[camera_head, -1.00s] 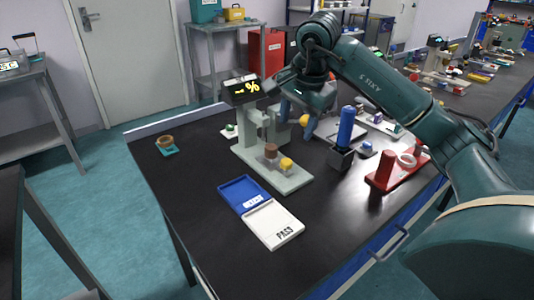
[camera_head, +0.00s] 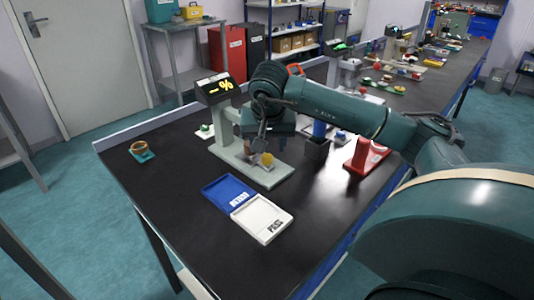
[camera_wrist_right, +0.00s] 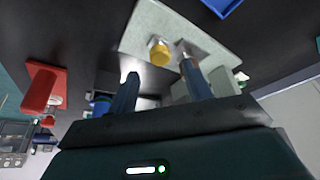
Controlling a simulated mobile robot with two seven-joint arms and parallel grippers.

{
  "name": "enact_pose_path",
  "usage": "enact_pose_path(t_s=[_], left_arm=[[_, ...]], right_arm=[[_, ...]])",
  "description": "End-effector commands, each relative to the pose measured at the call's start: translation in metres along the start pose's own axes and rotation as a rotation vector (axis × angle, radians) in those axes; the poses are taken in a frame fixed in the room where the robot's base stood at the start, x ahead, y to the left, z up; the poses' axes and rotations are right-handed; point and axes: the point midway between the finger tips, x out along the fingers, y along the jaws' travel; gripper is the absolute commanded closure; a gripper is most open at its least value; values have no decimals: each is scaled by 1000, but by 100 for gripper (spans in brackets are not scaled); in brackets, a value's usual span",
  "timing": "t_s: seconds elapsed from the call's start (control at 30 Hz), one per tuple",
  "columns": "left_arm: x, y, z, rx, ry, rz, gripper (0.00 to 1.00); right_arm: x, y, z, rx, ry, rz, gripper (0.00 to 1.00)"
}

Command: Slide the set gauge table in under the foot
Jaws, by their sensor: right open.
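The gauge (camera_head: 216,120) stands on a pale green-grey base plate (camera_head: 285,174) and its display reads dashes and "%". The small table with a yellow knob (camera_head: 267,159) is at the front of the base. The knob also shows in the right wrist view (camera_wrist_right: 159,54), beside a grey block (camera_wrist_right: 188,47). My right gripper (camera_head: 262,140) is low over the base, just behind the knob, and hides the foot and most of the table. In the wrist view its two fingers (camera_wrist_right: 160,88) are apart with nothing between them. My left gripper is not in view.
A blue tray (camera_head: 228,190) and a white PASS tray (camera_head: 262,219) lie in front of the base. A brown ring on a teal mat (camera_head: 139,148) is at left.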

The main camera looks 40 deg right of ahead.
Motion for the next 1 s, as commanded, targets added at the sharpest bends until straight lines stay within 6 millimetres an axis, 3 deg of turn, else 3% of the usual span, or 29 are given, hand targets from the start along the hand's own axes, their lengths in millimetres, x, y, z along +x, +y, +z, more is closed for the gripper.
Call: enact_pose_path(t_s=[0.1,0.3,0.67,1.0], left_arm=[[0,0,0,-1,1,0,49],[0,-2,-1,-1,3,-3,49],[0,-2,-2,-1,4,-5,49],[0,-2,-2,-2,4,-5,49]], right_arm=[[22,0,1,-1,-3,2,50],[41,-1,0,0,-1,-1,50],[45,0,0,0,0,-1,51],[44,-1,0,0,0,-1,79]])
